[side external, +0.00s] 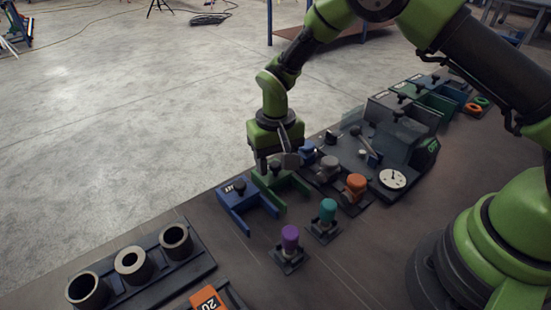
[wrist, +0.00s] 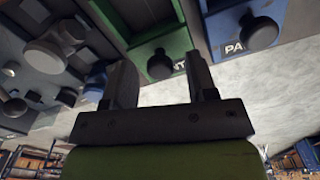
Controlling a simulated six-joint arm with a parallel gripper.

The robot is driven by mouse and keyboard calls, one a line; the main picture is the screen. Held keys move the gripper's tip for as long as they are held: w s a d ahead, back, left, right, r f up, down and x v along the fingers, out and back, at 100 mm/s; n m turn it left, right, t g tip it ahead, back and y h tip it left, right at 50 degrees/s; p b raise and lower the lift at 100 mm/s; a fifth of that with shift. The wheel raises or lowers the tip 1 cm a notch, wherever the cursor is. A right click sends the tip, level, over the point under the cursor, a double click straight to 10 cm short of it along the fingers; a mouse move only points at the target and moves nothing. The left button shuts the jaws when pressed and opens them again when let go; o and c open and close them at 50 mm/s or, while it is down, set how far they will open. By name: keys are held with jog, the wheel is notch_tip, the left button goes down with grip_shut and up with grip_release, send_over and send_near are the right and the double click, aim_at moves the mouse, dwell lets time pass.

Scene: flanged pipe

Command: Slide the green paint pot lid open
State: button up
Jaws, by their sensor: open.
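The green paint pot (side external: 282,184) stands near the far edge of the bench, with my gripper (side external: 276,160) directly over it. In the wrist view its green lid (wrist: 155,40) carries a dark round knob (wrist: 160,66) and partly hidden white lettering. My gripper (wrist: 162,76) is open, with one finger on each side of the knob as seen there. I cannot tell whether the fingers reach down around the knob or touch it. In the side view the gripper hides part of the lid.
A blue pot (side external: 238,198) with its own dark knob (wrist: 260,33) stands close beside the green one. Purple (side external: 290,238), teal (side external: 328,210) and orange (side external: 355,184) capped pieces stand nearer. A dial unit (side external: 392,179) lies right. The floor beyond the bench is open.

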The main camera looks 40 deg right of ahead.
grip_shut()
jog(key=shift+s, duration=2.5)
grip_release()
jog(key=shift+r, duration=0.1)
notch_tip(320, 180, up, 10)
jog(key=shift+r, duration=0.45)
